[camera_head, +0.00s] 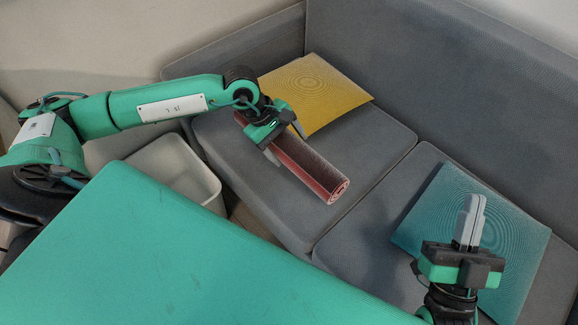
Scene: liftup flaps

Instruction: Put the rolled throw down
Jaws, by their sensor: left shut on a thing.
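The rolled throw (312,167) is a dark red cylinder with a spiral end facing the lower right. It is over the left seat cushion of the grey sofa. I cannot tell whether it touches the cushion. My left gripper (285,143) is shut on the throw near its upper-left part, with a finger on each side of it. My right gripper (470,218) is at the lower right, in front of the teal cushion, pointing up in the picture. Its fingers are together and nothing shows between them.
The grey sofa (375,150) fills the right side. A yellow cushion (318,90) leans at its back left and a teal cushion (450,210) lies on the right seat. A white bin (175,165) stands left of the sofa. The left seat's front is bare.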

